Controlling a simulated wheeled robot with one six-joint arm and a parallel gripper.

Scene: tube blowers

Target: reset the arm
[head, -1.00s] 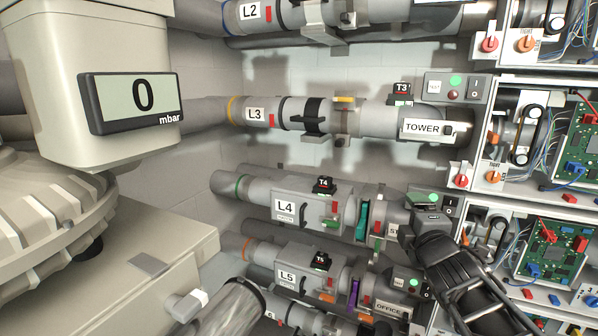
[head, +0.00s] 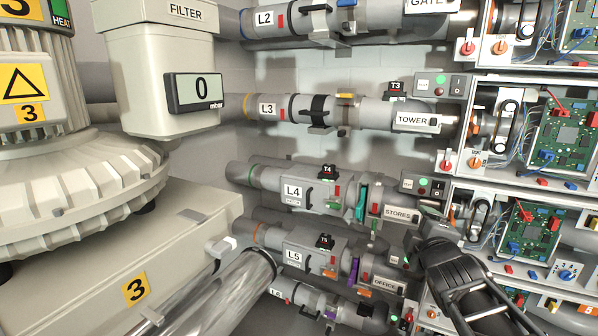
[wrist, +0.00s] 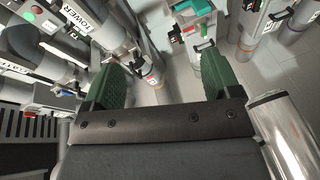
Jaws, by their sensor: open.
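My arm comes in from the lower right of the head view. My gripper is at its end, where the dark wrist housing hides most of the fingers. In the wrist view my gripper (wrist: 158,85) shows two green pads set wide apart, with nothing between them. It is open and empty. In the head view it hangs in front of the right ends of the STORES tube (head: 400,214) and the OFFICE tube (head: 383,283). I cannot tell how far it stands from them.
Pipes L2 (head: 264,19), L3 (head: 267,108), L4 (head: 293,191) and L5 (head: 293,261) run along the wall. Open electrical boxes with a green circuit board (head: 563,128) stand at right. A filter box reading 0 (head: 202,91) and a large blower (head: 75,190) fill the left.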

